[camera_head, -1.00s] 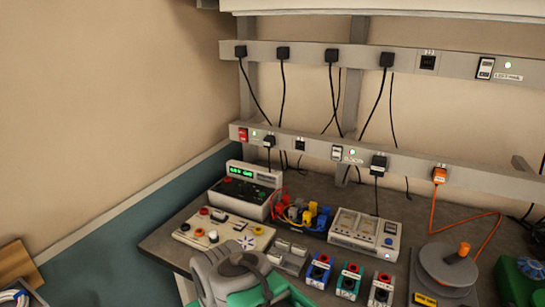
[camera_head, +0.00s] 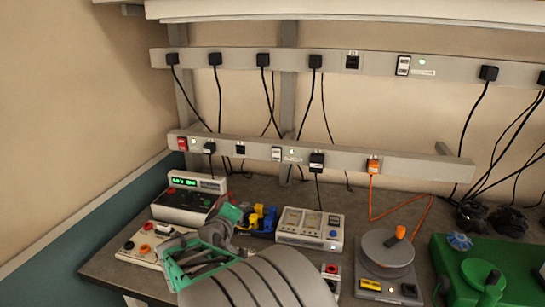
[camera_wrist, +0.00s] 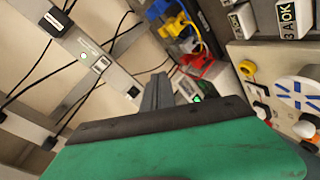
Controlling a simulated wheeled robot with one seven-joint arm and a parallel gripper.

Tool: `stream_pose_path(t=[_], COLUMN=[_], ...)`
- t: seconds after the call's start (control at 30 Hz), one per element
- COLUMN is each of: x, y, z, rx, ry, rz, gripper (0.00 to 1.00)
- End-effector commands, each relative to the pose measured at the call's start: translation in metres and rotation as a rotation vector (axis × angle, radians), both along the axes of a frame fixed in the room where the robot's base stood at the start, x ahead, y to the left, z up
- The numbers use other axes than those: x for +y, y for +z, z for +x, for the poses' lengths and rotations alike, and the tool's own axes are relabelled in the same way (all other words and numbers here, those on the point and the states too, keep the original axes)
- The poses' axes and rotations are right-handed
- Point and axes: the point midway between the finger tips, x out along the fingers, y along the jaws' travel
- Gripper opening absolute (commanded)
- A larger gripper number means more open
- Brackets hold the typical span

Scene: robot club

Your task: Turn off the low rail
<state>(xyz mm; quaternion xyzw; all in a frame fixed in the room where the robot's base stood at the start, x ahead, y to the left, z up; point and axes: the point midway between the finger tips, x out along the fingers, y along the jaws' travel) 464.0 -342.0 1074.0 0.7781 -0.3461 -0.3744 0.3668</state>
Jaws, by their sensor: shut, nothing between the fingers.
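The low rail (camera_head: 400,168) is a grey strip on the wall just above the bench. A red rocker switch (camera_head: 182,143) sits at its left end. A white rocker switch (camera_head: 277,154) sits near its middle, with a small lit green light beside it. The wrist view also shows the low rail (camera_wrist: 118,76), slanted, with its white switch (camera_wrist: 102,63) and green light. My green and grey gripper (camera_head: 200,250) is over the bench's left part, below the rail and apart from it. Its fingers (camera_wrist: 157,92) are shut and empty; the head view does not show their tips clearly.
The upper rail (camera_head: 450,68) carries plugs and another white switch (camera_head: 403,65). Cords hang between the rails. A meter with a green display (camera_head: 190,195), colored leads (camera_head: 258,218), a power unit (camera_head: 310,228) and a spool (camera_head: 388,252) crowd the bench.

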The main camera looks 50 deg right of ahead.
Motion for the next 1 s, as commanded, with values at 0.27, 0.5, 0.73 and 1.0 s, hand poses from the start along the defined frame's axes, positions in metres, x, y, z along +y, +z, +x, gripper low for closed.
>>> stream_pose_path(t=[0.27, 0.5, 0.73, 1.0], x=[-0.087, -0.087, -0.099, -0.15], y=[0.064, 0.067, 0.07, 0.079], z=[-0.029, -0.029, -0.024, -0.002], rx=[0.242, 0.247, 0.246, 0.244], ry=[-0.071, -0.069, -0.071, -0.072], rz=[-0.611, -0.629, -0.626, -0.625], gripper=[0.0, 0.0, 0.0, 0.0])
